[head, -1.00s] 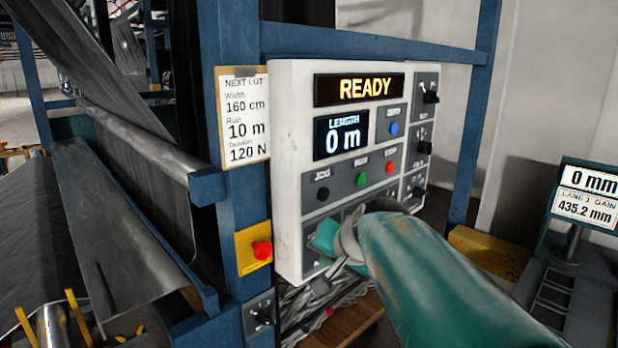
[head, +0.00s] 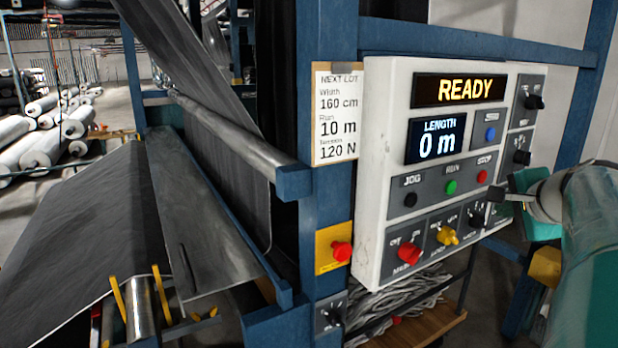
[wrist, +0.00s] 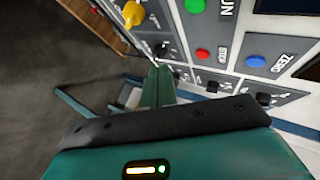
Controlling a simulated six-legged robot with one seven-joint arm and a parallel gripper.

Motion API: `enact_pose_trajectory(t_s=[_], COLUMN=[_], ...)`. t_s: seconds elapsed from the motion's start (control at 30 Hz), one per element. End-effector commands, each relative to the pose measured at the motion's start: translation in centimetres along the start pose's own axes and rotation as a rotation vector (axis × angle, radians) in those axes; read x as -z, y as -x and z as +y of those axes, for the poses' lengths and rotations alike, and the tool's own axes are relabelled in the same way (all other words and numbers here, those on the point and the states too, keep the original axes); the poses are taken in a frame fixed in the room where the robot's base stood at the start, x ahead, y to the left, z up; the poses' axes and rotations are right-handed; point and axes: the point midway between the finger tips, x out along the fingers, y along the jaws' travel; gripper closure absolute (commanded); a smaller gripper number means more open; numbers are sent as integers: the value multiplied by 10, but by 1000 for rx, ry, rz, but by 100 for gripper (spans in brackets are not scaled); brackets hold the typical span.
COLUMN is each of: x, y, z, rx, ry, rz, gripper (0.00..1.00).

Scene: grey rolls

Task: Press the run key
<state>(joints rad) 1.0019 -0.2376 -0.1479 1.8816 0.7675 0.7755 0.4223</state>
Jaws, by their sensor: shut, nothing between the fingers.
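The run key is a green button (head: 451,187) under the label RUN on the white control panel (head: 372,180). The black jog button (head: 410,200) is to its left and the red stop button (head: 482,176) to its right. In the wrist view the green button (wrist: 195,5) shows at the top edge, beside the red stop button (wrist: 203,54). My gripper (wrist: 157,75) is shut and empty, its tips near the panel's lower dark switches, apart from the run key. In the head view my gripper is at the panel's right, its tips partly hard to make out.
The panel screens read READY and LENGTH 0 m. Lower knobs include a red one (head: 408,252) and a yellow one (head: 447,236). A red emergency button (head: 341,251) sits on the blue post. A lot card (head: 336,115) hangs left of the panel. Grey fabric (head: 90,220) runs at left.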

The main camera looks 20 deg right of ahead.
Motion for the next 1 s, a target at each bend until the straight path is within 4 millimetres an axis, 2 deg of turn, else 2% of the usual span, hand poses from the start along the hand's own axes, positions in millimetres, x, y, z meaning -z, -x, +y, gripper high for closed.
enact_pose_trajectory(t_s=[0.1,0.47,1.0], x=[5,1,-33], y=[2,-2,-48], z=[-1,-3,-37], rx=[4,2,2], ry=[-17,-15,-11], rz=[6,6,3], gripper=[100,100,100])
